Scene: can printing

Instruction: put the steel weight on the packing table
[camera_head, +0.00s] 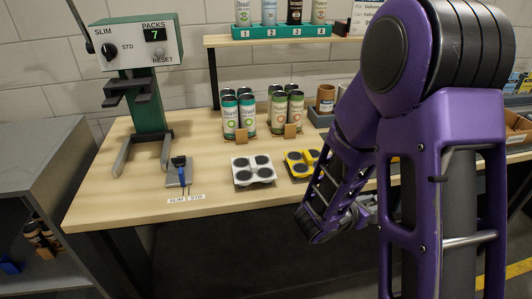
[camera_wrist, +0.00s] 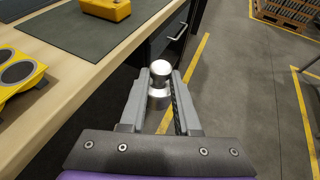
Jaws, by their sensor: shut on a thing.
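The steel weight (camera_wrist: 160,88) is a shiny silver piece with a rounded knob on a wider body, between the fingers of my gripper (camera_wrist: 161,84). The gripper is shut on it and holds it beyond the edge of the wooden table, over the floor side. In the head view my gripper (camera_head: 362,208) is partly hidden by my purple arm, and I cannot make out the weight there. The wooden table (camera_head: 105,175), with a "PACKS" machine on it, fills the middle of the head view. Its edge (camera_wrist: 105,75) runs left of my gripper in the wrist view.
The table holds the green machine (camera_head: 150,115), cans (camera_head: 240,115), a white tray (camera_head: 244,183), a yellow tray (camera_head: 291,169) and a blue-handled tool (camera_head: 182,172). A dark mat (camera_wrist: 75,30) bears a yellow box (camera_wrist: 105,8). Bare wood lies at the table's front left.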

